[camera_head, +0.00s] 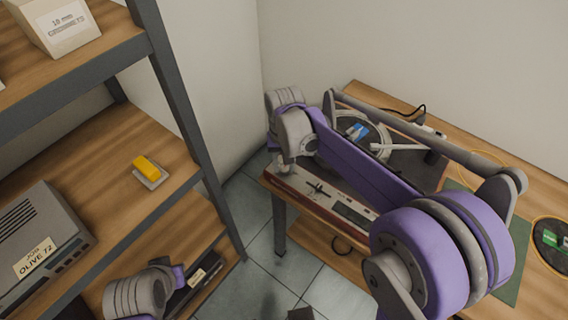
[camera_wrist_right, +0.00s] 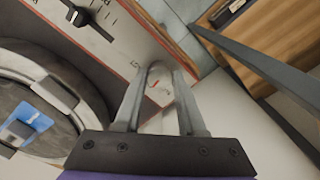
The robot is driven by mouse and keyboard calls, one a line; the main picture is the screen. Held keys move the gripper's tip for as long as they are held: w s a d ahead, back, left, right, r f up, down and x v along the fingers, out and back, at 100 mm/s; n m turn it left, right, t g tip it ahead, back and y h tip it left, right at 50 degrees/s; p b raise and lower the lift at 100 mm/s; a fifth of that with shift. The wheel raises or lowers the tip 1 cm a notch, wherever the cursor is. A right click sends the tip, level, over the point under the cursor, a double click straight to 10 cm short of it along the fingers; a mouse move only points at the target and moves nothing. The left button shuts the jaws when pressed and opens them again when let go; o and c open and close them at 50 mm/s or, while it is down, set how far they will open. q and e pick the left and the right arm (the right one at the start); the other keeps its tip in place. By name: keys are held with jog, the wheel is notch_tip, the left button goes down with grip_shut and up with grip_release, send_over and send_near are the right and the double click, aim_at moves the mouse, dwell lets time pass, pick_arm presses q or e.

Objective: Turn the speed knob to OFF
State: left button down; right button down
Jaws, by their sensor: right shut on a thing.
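The turntable (camera_head: 345,212) stands on a wooden table, with its pale control face toward the front. My right gripper (camera_head: 285,166) reaches down at its left front corner. In the right wrist view my right gripper (camera_wrist_right: 160,100) is shut on the speed knob (camera_wrist_right: 155,88), a small pale round top with a red mark, seen between the fingers. A printed number beside it is partly cut off, so its setting cannot be read.
The platter (camera_wrist_right: 25,85) with a blue-and-white piece and a black control (camera_wrist_right: 78,16) lie beside my right gripper. A metal shelf (camera_head: 185,120) holds a yellow block (camera_head: 146,165) and a grey box (camera_head: 40,240). Open floor (camera_head: 265,265) lies between shelf and table.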

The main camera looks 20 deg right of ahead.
aim_at(284, 168)
jog(key=shift+m, duration=0.5)
jog(key=c, duration=0.5)
grip_release()
notch_tip(284, 168, up, 11)
jog(key=shift+p, duration=0.4)
jog(key=shift+f, duration=0.1)
